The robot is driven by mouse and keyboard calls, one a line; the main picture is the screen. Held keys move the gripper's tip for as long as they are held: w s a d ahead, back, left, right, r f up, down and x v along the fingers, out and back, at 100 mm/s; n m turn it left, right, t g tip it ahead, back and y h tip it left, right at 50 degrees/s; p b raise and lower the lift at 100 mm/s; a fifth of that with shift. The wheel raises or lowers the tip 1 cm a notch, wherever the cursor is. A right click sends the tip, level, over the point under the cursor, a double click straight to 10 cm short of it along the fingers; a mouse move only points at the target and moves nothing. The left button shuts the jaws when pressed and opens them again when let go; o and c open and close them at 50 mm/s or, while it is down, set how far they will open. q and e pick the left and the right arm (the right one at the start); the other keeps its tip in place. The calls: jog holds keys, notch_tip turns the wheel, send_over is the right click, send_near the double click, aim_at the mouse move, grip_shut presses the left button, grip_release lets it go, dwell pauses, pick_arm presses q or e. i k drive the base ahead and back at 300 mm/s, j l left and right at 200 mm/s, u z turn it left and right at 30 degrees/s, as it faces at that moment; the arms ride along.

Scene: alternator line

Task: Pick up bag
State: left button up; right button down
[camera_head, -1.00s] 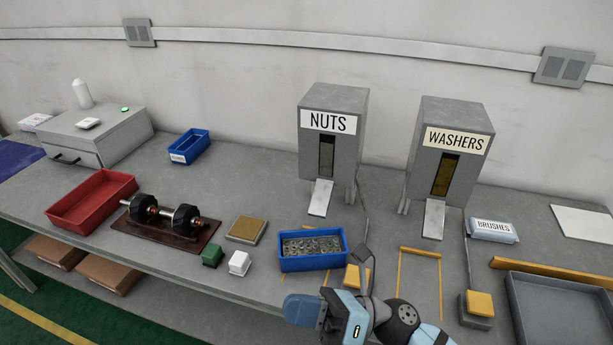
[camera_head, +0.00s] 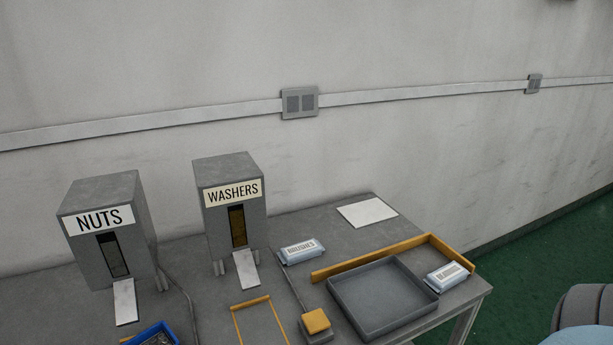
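A pale blue-white bag labelled BRUSHES (camera_head: 302,251) lies on the grey bench, right of the washers dispenser. A second, similar bag (camera_head: 447,276) lies at the right, beside the grey tray's right side and inside the yellow rail; its label is too small to read surely. Neither gripper is in view, and nothing is seen touching either bag.
A grey tray (camera_head: 384,298) and yellow rail (camera_head: 395,257) stand at the bench's right end. The NUTS dispenser (camera_head: 107,240), WASHERS dispenser (camera_head: 232,208), yellow button box (camera_head: 316,322), blue bin (camera_head: 152,336) and white sheet (camera_head: 367,212) are also there. Green floor (camera_head: 530,262) lies beyond.

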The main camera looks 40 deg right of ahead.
aim_at(441, 280)
jog(key=z, duration=2.25)
jog(key=i+l+u, duration=0.1)
jog(key=u, duration=0.75)
jog(key=l+u, duration=0.35)
jog(key=l, duration=0.2)
jog(key=l+u, duration=0.3)
jog(key=l, duration=0.25)
